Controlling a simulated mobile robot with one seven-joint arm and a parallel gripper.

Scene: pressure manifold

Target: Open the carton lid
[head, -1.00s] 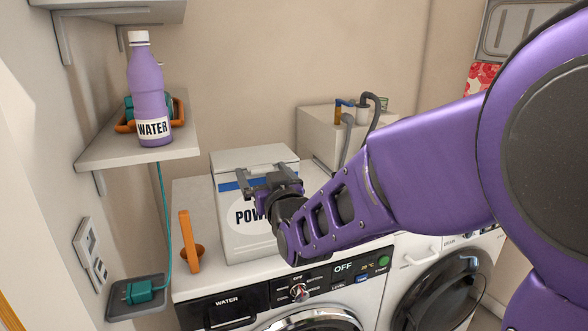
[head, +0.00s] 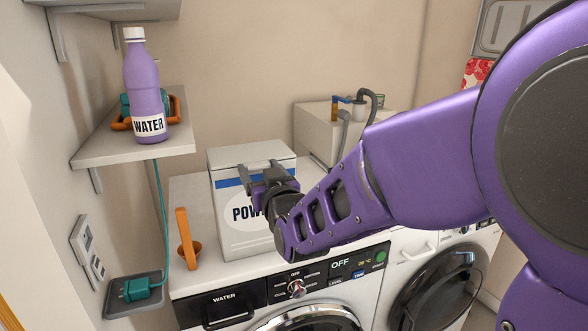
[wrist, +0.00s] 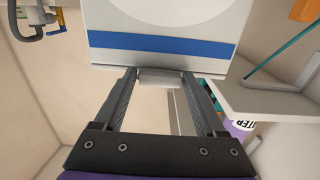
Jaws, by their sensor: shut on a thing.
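The white carton (head: 238,220), with a blue band and a partly hidden "POW..." label, stands upright on the washing machine. Its lid (head: 248,154) looks closed or nearly so; a small gap cannot be told. My gripper (head: 263,173) is at the upper front of the carton and covers part of the band and label. In the wrist view the carton (wrist: 165,20) appears upside down. There my gripper's fingers (wrist: 159,76) are on both sides of a small pale tab (wrist: 160,78) by the blue band, shut on it.
An orange upright piece (head: 184,238) stands left of the carton. A shelf (head: 88,155) with a purple water bottle (head: 147,95) is at the left. Hoses and a box (head: 312,125) are behind right. The front machine top beside the carton is partly clear.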

